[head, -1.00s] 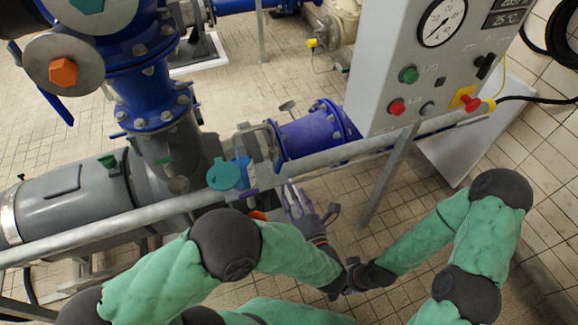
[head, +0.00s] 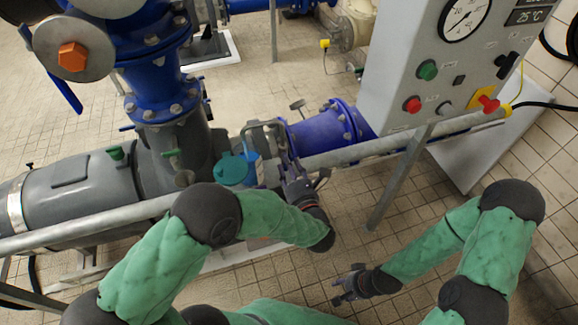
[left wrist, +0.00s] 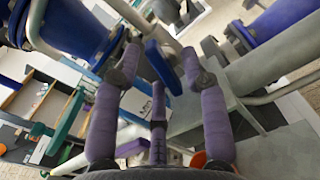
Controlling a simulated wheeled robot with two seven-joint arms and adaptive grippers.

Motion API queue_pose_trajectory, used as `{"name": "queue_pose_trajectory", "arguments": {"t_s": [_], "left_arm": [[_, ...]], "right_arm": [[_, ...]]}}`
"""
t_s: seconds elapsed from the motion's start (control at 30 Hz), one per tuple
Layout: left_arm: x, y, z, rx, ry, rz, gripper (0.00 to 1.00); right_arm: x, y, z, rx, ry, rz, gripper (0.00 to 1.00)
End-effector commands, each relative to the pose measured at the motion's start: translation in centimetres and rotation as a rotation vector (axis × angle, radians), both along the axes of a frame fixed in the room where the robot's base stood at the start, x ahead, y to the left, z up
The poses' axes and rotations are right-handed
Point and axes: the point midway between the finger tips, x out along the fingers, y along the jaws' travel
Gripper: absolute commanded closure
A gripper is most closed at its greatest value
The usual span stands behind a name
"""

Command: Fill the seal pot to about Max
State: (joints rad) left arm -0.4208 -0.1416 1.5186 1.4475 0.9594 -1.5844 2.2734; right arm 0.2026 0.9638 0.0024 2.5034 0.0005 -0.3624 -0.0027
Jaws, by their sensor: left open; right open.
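A teal round lid (head: 232,169) with a blue part (head: 254,168) beside it sits by the pump, behind the grey rail; I cannot tell whether it is the seal pot. No Max mark is readable. My left gripper (head: 292,178) is at the rail, right of the teal lid, its fingers partly hidden. In the left wrist view, its purple fingers (left wrist: 158,85) are spread, with a blue flat piece (left wrist: 163,66) beyond and between them; contact is unclear. My right gripper (head: 343,287) is open and empty, low over the tiled floor.
The grey rail (head: 345,155) crosses in front of the pump (head: 80,182) and blue pipe (head: 325,128). The tiled floor around my right gripper is clear.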

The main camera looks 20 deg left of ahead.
Motion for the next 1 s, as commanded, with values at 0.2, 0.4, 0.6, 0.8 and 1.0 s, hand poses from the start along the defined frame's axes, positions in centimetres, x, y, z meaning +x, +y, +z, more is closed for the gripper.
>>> {"name": "queue_pose_trajectory", "arguments": {"t_s": [0.2, 0.4, 0.6, 0.8, 1.0], "left_arm": [[0.13, 0.06, 0.03, 0.001, 0.000, -0.001, 0.56], [0.10, 0.06, 0.02, 0.001, 0.000, 0.000, 0.93], [0.09, 0.08, 0.01, 0.002, 0.001, 0.000, 1.00], [0.09, 0.09, 0.00, 0.023, 0.015, 0.001, 1.00], [0.11, 0.05, -0.03, 0.100, 0.068, 0.001, 1.00]], "right_arm": [[0.02, 0.00, -0.01, 0.000, 0.000, 0.000, 0.56], [0.01, 0.00, -0.01, 0.000, 0.000, 0.000, 0.56], [0.01, -0.01, -0.01, 0.000, 0.000, 0.000, 0.56], [0.01, 0.00, -0.06, 0.000, 0.000, 0.000, 0.56], [0.01, 0.00, -0.21, 0.000, 0.000, 0.000, 0.56]]}}
